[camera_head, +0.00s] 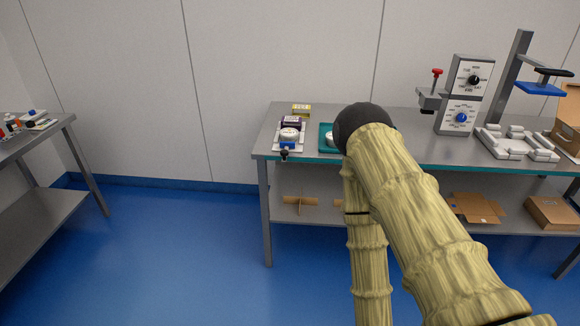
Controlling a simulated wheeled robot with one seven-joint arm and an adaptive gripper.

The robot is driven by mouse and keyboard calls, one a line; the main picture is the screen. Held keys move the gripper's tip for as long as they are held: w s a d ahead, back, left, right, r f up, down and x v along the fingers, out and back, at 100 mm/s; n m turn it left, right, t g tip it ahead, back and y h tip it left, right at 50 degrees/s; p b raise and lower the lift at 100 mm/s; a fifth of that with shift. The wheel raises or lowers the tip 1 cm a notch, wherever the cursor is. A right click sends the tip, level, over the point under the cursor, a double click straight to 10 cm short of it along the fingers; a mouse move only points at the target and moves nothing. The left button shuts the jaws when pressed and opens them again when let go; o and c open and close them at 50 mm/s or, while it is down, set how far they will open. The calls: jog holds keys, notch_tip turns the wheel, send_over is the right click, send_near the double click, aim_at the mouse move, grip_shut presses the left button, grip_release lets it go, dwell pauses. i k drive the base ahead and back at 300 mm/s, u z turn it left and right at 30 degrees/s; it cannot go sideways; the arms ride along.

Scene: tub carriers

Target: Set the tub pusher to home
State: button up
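No part is clearly marked as the tub pusher at this size. On the bench at the right stands a grey unit with two dial plates: an upper dial with a black knob (474,80) and a lower dial with a blue knob (461,117). Their labels are too small to read surely. A red-topped lever (437,73) stands on a grey block at the unit's left side. At the bench's left end, a pale carrier (279,147) holds several small tubs in a row, with a dark knob (284,154) at its front. My gripper is not in view; only my arm shows.
My arm crosses the bench's middle and partly hides a teal tray (326,146). A stand with a blue plate (540,89), a white frame (515,144) and cardboard boxes (568,120) are at right. A side table (45,131) is at left. The blue floor between is clear.

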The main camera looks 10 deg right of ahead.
aim_at(286, 145)
jog(key=u, duration=0.75)
jog(key=i, duration=1.95)
jog(key=z, duration=0.85)
